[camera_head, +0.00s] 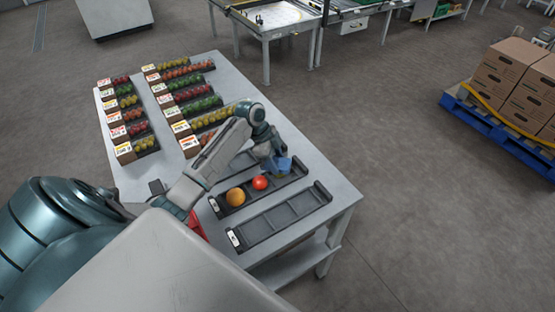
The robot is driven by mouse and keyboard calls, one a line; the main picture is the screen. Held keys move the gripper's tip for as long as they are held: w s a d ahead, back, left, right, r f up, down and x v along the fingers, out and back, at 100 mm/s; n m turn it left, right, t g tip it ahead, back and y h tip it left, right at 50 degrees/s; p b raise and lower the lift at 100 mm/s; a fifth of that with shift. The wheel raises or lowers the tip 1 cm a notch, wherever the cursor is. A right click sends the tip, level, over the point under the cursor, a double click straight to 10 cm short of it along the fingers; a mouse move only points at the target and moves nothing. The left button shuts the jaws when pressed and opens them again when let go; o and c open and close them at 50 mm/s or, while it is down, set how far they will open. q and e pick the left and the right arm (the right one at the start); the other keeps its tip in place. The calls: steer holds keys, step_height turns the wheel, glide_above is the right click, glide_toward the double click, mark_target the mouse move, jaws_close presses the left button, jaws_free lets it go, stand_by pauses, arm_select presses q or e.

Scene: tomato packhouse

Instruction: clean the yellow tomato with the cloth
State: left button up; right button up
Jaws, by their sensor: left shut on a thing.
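My left gripper (275,162) reaches over the black tray (298,181) on the grey table. It is shut on a blue cloth (284,165), which hangs at the tray's far right part. An orange-yellow tomato (236,197) sits in the tray's near left part, and a red tomato (260,183) sits beside it, between it and the cloth. I cannot tell what lies under the cloth, and no clearly yellow single tomato shows apart from the orange-yellow one. My right gripper is not in view.
An empty black tray (285,216) lies nearer the table's front right edge. Rows of labelled boxes of small tomatoes (190,92) fill the far left of the table (335,180). A red thing (197,226) is partly hidden behind my arm. Cartons (515,75) stand on a blue pallet at right.

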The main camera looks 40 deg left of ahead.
mark_target(290, 165)
arm_select(q)
steer(key=shift+s+d+f, duration=0.1)
steer(key=shift+d+f, duration=0.05)
steer(key=shift+w+d+p, duration=0.1)
steer(key=shift+w+d, duration=0.2)
steer(key=shift+d, duration=0.35)
steer(key=shift+w+d+p, duration=0.1)
steer(key=shift+w+d, duration=0.2)
steer(key=shift+d, duration=0.4)
steer(key=shift+w+d+p, duration=0.1)
steer(key=shift+w+d, duration=0.2)
steer(key=shift+d, duration=0.35)
steer(key=shift+s+a, duration=0.1)
steer(key=shift+a, duration=0.1)
steer(key=shift+s+a+p, duration=0.2)
steer(key=shift+a, duration=0.4)
steer(key=shift+s+a+p, duration=0.15)
steer(key=shift+a+p, duration=0.05)
steer(key=shift+a, duration=0.35)
steer(key=shift+s+a, duration=0.45)
steer(key=shift+a, duration=0.35)
steer(key=shift+d, duration=0.2)
